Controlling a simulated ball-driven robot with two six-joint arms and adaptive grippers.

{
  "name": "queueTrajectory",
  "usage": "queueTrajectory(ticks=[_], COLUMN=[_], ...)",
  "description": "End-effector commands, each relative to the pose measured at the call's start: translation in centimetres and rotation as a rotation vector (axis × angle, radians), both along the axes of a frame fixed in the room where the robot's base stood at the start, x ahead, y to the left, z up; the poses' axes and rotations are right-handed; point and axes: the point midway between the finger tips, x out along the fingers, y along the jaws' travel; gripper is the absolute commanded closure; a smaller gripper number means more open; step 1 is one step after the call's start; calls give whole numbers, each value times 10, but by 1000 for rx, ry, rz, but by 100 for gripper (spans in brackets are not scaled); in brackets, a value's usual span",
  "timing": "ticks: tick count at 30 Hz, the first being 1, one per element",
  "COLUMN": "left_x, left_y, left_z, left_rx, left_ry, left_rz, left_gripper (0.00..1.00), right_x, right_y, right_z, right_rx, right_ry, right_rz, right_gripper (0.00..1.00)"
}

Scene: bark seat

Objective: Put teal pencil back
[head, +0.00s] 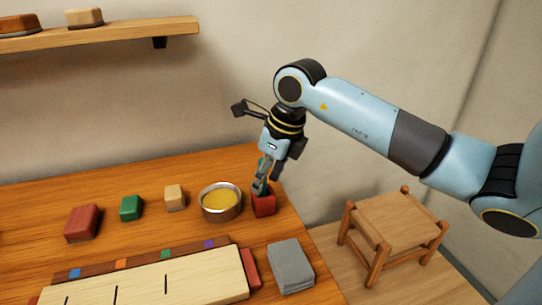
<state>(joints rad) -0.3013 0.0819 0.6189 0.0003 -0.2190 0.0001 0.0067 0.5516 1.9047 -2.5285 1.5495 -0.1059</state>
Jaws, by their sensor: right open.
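The teal pencil (266,171) stands near upright in a small red holder (263,206) at the table's right edge, partly hidden by gripper fingers. My right gripper (267,184) reaches down from above, around the pencil just over the holder. Its jaws are open. My left gripper is not in view.
A metal bowl with yellow contents (221,202) stands close to the left of the holder. Red (82,223), green (131,208) and tan (175,198) blocks lie further left. A grey stack (290,266) and a pale board (150,281) lie in front. A wooden stool (394,222) stands right of the table.

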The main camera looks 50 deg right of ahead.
Motion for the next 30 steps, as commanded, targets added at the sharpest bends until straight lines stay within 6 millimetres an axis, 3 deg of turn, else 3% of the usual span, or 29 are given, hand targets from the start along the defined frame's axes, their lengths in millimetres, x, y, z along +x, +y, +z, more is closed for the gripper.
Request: queueTrajectory(ticks=[9,15,30], left_x=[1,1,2], left_y=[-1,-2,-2], left_z=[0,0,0], left_rx=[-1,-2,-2], left_ry=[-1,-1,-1], left_rz=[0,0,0], left_gripper=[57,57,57], right_x=[-20,-29,-31], right_y=[-8,-10,-9], right_z=[68,95,102], right_rx=[-8,-5,0], right_ry=[-3,0,0], right_rz=[5,3,1], right_gripper=[57,57,57])
